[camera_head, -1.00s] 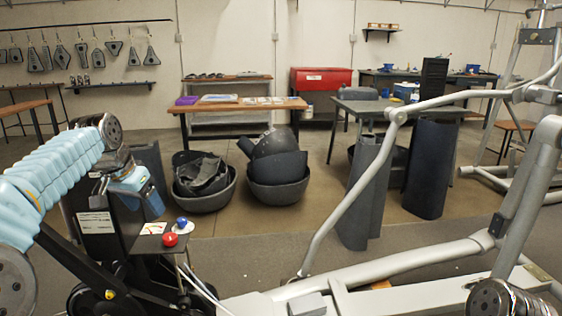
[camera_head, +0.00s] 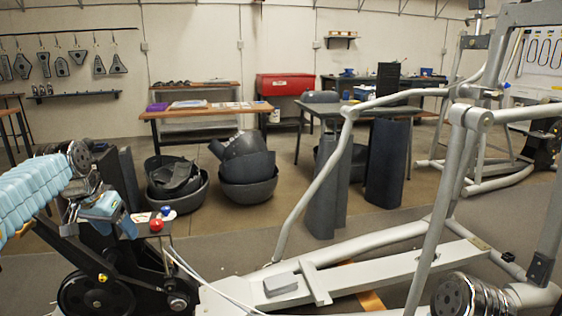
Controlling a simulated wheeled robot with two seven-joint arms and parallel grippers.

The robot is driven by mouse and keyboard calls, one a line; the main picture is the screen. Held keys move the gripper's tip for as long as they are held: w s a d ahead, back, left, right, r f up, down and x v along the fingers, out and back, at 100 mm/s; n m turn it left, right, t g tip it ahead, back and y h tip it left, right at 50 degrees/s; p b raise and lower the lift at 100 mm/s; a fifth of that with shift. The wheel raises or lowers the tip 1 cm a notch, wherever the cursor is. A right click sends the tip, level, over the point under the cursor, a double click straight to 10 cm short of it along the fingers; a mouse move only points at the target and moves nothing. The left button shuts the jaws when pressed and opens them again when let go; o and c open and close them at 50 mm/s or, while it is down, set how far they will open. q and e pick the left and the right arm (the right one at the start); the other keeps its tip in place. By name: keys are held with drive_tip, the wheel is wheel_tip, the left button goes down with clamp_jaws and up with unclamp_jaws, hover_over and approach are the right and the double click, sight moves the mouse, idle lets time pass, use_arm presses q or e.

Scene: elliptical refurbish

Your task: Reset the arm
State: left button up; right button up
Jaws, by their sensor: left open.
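The elliptical trainer (camera_head: 385,283) fills the right and lower part of the head view, with silver tubes and a long pale frame. Its black drive housing (camera_head: 118,270) is at the lower left. A small plate on top carries a red knob (camera_head: 156,225) and a blue knob (camera_head: 167,211). What seems to be my left gripper (camera_head: 72,215) is at the left edge, near the housing and a light blue ribbed part (camera_head: 35,183). Its jaws are small and partly hidden, and I see nothing held in them.
Two dark baskets (camera_head: 180,201) with grey shells stand on the floor behind. Grey upright panels (camera_head: 322,200) stand by a table (camera_head: 380,109). A wooden bench (camera_head: 205,109) and red cabinet (camera_head: 285,84) are further back. Floor shows between baskets and panels.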

use_arm(q)
drive_tip(key=d+f+g+h, duration=0.1)
drive_tip(key=d+f, duration=0.4)
drive_tip(key=f, duration=0.6)
drive_tip(key=s+d+f+h, duration=0.1)
drive_tip(key=d+f, duration=0.5)
drive_tip(key=f, duration=0.4)
drive_tip(key=d+f+g, duration=0.1)
drive_tip(key=d+f, duration=0.4)
drive_tip(key=f, duration=0.6)
drive_tip(key=s+d+f+n, duration=0.1)
drive_tip(key=s+d+f, duration=0.2)
drive_tip(key=s+f, duration=0.2)
drive_tip(key=s+d+f+n+g, duration=0.1)
drive_tip(key=s+d+f, duration=0.3)
drive_tip(key=s, duration=0.8)
drive_tip(key=s+d+f+n+h, duration=0.1)
drive_tip(key=s+d+f, duration=0.3)
drive_tip(key=s+f, duration=0.3)
drive_tip(key=shift+s+f+n+g, duration=0.3)
drive_tip(key=shift+s+g, duration=0.1)
drive_tip(key=shift+s, duration=0.5)
